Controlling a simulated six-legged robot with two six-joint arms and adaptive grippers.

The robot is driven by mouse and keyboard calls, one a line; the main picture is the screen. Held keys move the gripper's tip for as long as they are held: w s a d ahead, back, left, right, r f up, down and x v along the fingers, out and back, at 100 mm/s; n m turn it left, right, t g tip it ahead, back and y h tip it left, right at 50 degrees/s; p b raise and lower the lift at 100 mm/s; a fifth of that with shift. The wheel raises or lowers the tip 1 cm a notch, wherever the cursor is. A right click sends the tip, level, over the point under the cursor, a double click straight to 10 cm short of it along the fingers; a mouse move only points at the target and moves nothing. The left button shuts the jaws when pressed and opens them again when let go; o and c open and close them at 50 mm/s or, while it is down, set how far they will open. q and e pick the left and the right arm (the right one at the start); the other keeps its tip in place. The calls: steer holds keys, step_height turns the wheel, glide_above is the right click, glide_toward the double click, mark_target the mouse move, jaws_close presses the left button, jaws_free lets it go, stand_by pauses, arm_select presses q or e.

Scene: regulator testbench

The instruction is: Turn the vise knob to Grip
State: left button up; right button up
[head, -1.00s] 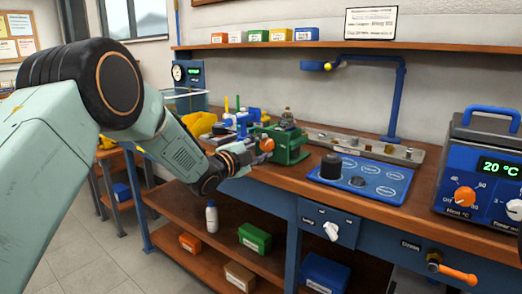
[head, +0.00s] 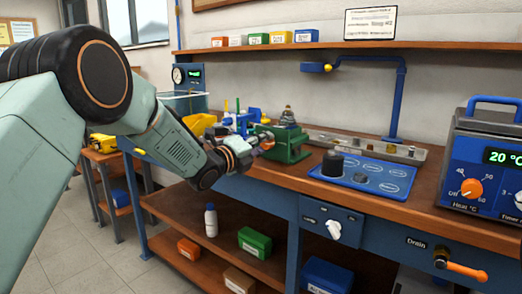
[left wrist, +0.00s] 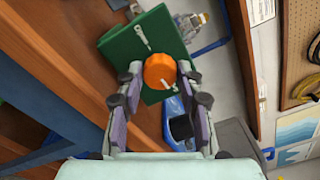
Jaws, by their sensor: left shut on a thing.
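The green vise (head: 288,143) stands at the bench's front edge, and a metal fitting (head: 288,115) sits on its top. My left gripper (head: 262,146) is at the knob. In the left wrist view its two fingers (left wrist: 161,78) flank the knob on both sides and are shut on it. The knob's label words cannot be read. My right gripper does not show.
A blue mat (head: 375,176) with a black cylinder (head: 332,163) lies right of the vise. A blue heater box (head: 490,165) stands at the far right. A white knob (head: 333,229) and an orange drain lever (head: 465,269) stick out from the bench front.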

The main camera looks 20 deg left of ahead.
arm_select(q)
steer(key=shift+m, duration=0.7)
steer(key=o, duration=1.2)
steer(key=v, duration=1.2)
